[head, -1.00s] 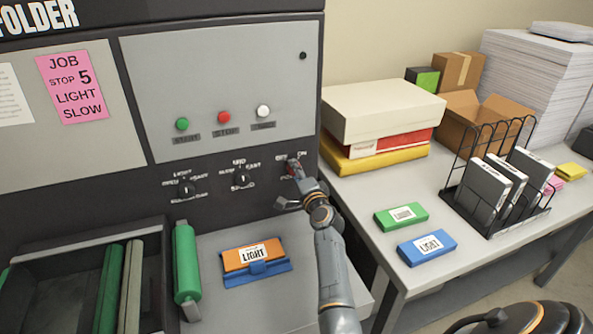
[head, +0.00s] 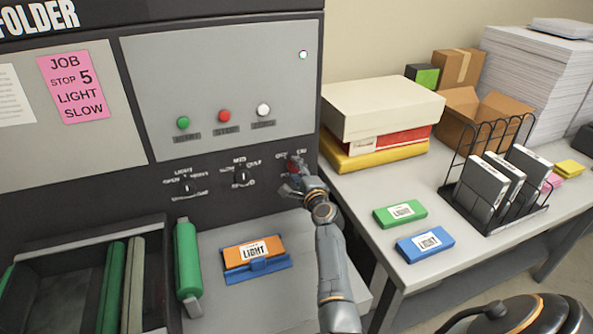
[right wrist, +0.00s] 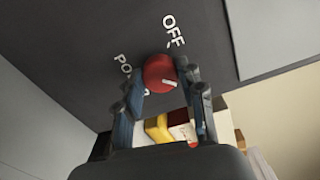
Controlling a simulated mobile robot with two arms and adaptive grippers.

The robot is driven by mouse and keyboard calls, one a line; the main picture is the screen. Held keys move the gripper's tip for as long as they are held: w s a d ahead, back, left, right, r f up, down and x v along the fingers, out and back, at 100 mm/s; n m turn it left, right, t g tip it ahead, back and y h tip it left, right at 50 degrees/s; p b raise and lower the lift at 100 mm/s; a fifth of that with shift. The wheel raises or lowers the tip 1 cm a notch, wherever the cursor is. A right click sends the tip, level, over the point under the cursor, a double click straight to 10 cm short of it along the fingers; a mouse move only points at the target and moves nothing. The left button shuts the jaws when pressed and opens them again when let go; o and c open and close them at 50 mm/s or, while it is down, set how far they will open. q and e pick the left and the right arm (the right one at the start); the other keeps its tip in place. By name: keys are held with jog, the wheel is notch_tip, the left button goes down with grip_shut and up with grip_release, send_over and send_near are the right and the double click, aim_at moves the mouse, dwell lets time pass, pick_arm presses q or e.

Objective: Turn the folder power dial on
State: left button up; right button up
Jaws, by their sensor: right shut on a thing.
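The red power dial (head: 293,168) is on the dark lower strip of the folder's front, at the right end of the row of dials. It shows larger in the right wrist view (right wrist: 159,73), with a white mark on its face, the word OFF above and a partly covered POWER label beside it. My right gripper (head: 294,180) is closed around the dial; in the right wrist view its fingers (right wrist: 161,92) are on both sides of it. A small round lamp (head: 303,55) at the panel's top right is lit pale. My left gripper is not in view.
Two black dials (head: 240,178) are left of the power dial, below green, red (head: 224,116) and white buttons. A shelf with an orange and blue pack (head: 256,258) lies below. A table (head: 385,255) with boxes stands at right.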

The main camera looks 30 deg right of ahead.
jog(key=o, duration=1.2)
jog(key=shift+v, duration=3.75)
